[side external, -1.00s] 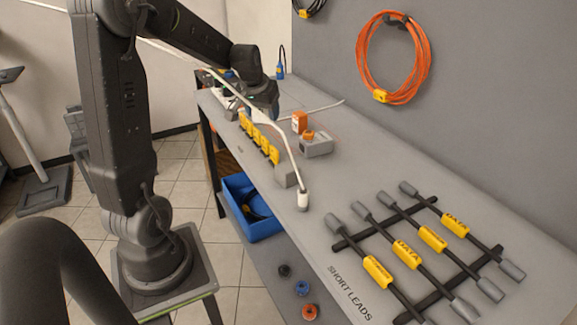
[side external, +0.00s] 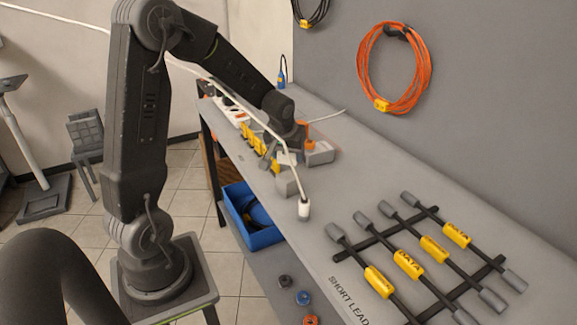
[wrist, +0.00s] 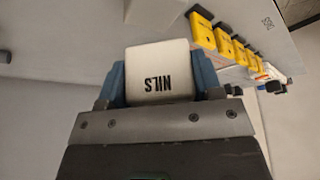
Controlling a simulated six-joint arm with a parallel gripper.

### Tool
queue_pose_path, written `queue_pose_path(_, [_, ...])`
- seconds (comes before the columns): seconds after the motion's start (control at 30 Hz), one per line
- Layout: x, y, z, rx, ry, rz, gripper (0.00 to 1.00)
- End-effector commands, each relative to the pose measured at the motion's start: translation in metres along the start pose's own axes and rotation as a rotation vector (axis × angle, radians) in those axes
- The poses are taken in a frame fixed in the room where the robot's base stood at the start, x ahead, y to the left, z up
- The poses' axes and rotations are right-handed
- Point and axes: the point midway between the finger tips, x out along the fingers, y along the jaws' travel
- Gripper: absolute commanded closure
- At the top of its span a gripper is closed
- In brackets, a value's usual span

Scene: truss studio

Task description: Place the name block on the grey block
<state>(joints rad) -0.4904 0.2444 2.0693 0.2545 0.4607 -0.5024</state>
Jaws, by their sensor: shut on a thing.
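The name block (wrist: 160,72) is white with dark letters reading NILS, upside down in the wrist view. My gripper (wrist: 160,78) is shut on it, with a blue finger pad against each side. In the side view my gripper (side external: 284,151) is low over the bench, by the end of the yellow row. A grey block (side external: 288,183) stands at the near end of that row, just below and in front of my gripper. In the wrist view a grey shape (wrist: 152,12) shows beyond the name block; I cannot tell whether it is the grey block.
A row of yellow pieces (side external: 254,139) runs behind the grey block. A grey fixture with an orange part (side external: 320,153) stands right of my gripper. Black leads with yellow labels (side external: 408,264) lie right.

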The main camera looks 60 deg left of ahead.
Motion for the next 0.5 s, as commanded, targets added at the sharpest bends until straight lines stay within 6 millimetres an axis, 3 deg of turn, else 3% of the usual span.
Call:
queue_pose_path(0.3, [0.034, 0.001, 0.014, 0.000, -0.002, -0.001, 0.64])
queue_pose_path(0.5, [0.038, 0.001, 0.016, -0.001, 0.000, 0.000, 0.64])
